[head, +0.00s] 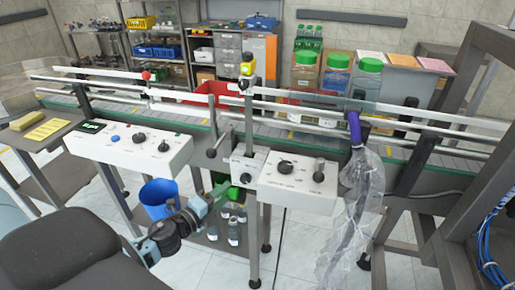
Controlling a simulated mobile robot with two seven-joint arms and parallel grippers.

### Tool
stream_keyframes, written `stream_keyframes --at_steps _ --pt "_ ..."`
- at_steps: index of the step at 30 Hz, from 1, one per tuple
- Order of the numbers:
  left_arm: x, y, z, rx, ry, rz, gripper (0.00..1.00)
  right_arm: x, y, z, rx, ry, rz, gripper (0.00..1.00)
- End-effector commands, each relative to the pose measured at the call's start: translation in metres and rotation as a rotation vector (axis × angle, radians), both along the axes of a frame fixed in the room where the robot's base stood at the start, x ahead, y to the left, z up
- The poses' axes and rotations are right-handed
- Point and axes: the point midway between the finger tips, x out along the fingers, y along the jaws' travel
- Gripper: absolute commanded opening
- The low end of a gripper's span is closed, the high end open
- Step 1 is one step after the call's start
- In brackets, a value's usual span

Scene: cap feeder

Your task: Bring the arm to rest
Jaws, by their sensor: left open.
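My left gripper (217,195) is low in the middle of the head view, below and in front of the white control boxes. Its dark wrist and grey-teal hand reach up and right from the lower left. It is open, and I see nothing held between its fingers. The left control box (130,146) is above and left of it; the right control box (300,178) is to its right. Contact with nearby things cannot be told. My right gripper is not in view.
A conveyor with rails (285,109) crosses behind the boxes. A blue bucket (158,198) and bottles (234,233) stand low near the gripper. Metal legs (253,245) stand to its right. A clear plastic bag (352,215) hangs further right. Open floor shows at front centre.

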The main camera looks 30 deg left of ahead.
Motion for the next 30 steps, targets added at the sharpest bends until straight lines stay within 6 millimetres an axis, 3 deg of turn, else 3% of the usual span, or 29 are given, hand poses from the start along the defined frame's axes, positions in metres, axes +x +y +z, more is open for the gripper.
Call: stream_keyframes --at_steps 7,11,15,21,27,30 --pt "-0.007 -0.004 -0.008 -0.044 0.021 0.01 0.54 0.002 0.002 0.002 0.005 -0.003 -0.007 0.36" --pt "-0.038 -0.022 -0.041 -0.244 0.116 0.06 0.54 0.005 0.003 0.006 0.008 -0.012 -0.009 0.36" --pt "-0.1 -0.055 -0.092 -0.601 0.295 0.186 0.54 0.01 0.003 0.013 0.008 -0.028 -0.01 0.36" --pt "-0.201 -0.108 -0.148 -1.094 0.556 0.428 0.54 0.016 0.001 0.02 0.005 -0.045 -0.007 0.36" --pt "-0.276 -0.152 -0.172 -1.43 0.734 0.641 0.54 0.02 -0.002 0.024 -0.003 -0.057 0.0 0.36" --pt "-0.295 -0.164 -0.175 -1.513 0.777 0.7 0.54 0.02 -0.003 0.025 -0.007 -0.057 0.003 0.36"
